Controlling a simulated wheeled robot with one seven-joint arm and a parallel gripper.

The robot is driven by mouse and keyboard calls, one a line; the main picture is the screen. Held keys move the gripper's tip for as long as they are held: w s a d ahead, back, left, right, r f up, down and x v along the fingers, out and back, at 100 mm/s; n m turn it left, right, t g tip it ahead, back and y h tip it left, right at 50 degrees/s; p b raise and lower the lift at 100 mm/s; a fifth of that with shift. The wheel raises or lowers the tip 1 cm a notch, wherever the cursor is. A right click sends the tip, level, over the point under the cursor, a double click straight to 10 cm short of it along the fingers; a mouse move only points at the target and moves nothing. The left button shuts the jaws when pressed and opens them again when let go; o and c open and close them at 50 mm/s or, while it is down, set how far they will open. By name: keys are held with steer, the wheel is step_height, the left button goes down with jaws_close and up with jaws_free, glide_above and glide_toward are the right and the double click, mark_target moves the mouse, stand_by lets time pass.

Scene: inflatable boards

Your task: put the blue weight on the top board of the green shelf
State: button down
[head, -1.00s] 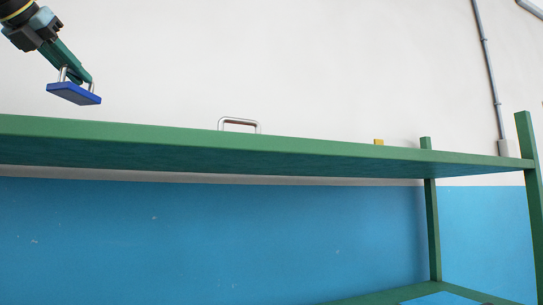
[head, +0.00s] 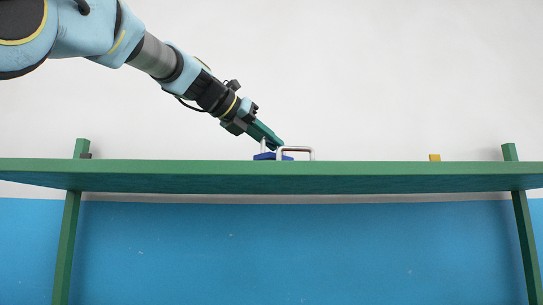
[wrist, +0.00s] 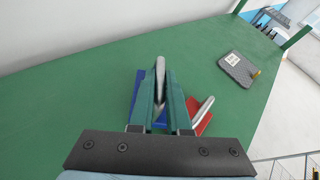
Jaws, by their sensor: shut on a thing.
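The blue weight (head: 264,156) is at the top board (head: 180,167) of the green shelf. My gripper (head: 279,144) is shut on its metal handle. In the wrist view the green fingers (wrist: 160,76) pinch the handle, and part of the blue base (wrist: 137,96) shows left of them. The board's front edge hides the weight's underside in the head view, so I cannot tell whether it touches the board. A red weight (wrist: 201,123) with a metal handle stands close on the right, nearer the front edge.
A dark grey plate (wrist: 238,68) with a white label lies farther along the board, a yellow piece (wrist: 256,74) beside it. The yellow piece also shows in the head view (head: 434,157). Green posts (head: 509,152) rise at the ends. Bare board lies left of the blue weight.

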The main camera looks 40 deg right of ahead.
mark_target(267, 153)
steer(key=shift+w+a+f, duration=0.1)
steer(key=shift+f, duration=1.45)
steer(key=shift+f, duration=0.2)
steer(key=c, duration=0.9)
jaws_free()
steer(key=shift+r, duration=0.2)
steer(key=shift+a, duration=0.35)
steer(key=b+v, duration=0.3)
steer(key=v, duration=0.8)
steer(key=shift+a+r, duration=0.15)
